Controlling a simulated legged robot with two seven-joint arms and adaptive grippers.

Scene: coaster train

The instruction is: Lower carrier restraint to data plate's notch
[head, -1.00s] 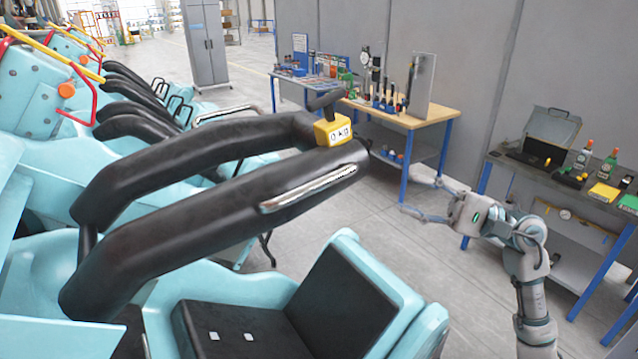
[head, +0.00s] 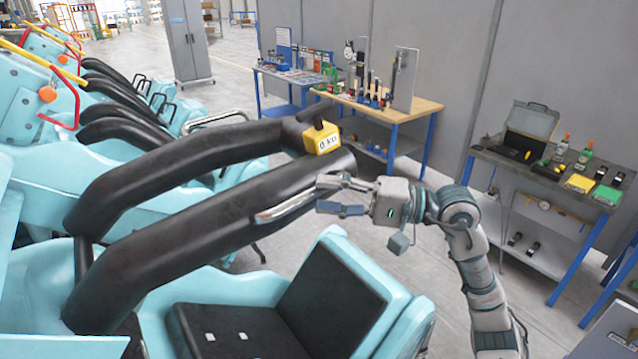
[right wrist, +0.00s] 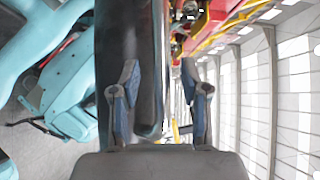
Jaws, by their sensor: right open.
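The carrier restraint (head: 190,240) is a thick black padded bar frame, raised above the light-blue seat (head: 330,290). A metal grab handle (head: 270,212) runs along its near bar. A yellow block reading "0 kg" (head: 322,138) sits at the restraint's far end. My right gripper (head: 330,194) is open, its fingers at the right end of the metal handle and near bar. In the right wrist view, the open fingers (right wrist: 160,100) stand on either side of the dark bar end (right wrist: 147,70); contact cannot be told. I cannot make out the data plate or its notch. My left gripper is out of view.
More light-blue cars with black restraints stand at left. A wooden-topped bench (head: 425,105) with tools stands behind. A dark bench (head: 560,180) with a case and bottles stands at right. Grey floor lies open between the seat and benches.

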